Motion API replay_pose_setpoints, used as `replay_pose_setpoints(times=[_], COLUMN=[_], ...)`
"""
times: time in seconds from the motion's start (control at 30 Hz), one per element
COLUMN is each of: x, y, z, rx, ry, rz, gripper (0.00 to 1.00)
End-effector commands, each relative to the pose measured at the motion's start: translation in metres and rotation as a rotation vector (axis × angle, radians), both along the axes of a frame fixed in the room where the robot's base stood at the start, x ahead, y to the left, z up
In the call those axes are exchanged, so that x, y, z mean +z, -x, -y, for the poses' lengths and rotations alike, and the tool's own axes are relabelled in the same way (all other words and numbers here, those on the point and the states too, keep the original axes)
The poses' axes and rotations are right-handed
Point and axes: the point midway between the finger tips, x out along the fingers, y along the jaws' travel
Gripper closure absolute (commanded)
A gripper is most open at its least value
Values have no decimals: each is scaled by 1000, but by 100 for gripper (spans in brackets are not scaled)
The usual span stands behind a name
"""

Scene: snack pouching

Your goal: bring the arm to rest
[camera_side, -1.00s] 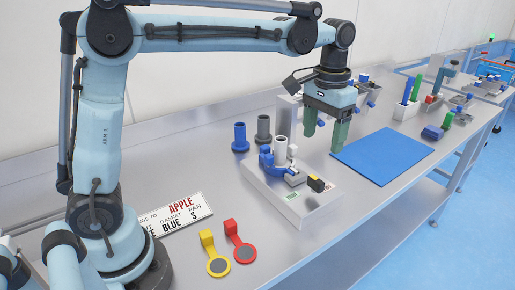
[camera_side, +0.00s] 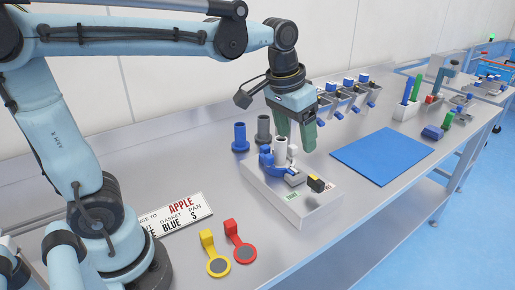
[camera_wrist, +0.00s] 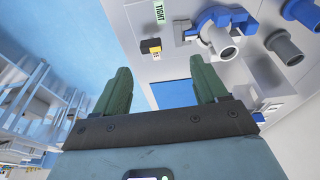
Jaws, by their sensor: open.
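My gripper (camera_side: 297,132) has green fingers and is open and empty. In the side view it hangs in the air over the back part of the white fixture box (camera_side: 310,208), above the bench. The white fixture box also shows at the top of the wrist view (camera_wrist: 140,20).
A blue mat (camera_side: 382,156) lies right of the fixture. Blue (camera_side: 240,138) and grey (camera_side: 263,130) tubes stand behind it. Several blue-topped dispensers (camera_side: 348,90) stand at the back.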

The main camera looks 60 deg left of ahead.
Motion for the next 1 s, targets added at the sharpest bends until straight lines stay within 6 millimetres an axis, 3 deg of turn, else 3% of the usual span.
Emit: replay_pose_setpoints(times=[0.2,0.43,0.63,1.0], x=[-19,-46,-59,-61], y=[41,72,82,83], z=[-14,-23,-26,-26], rx=[-1,-1,-4,-3], ry=[-2,-13,-21,-21], rz=[159,304,364,370], gripper=[28,28,28,28])
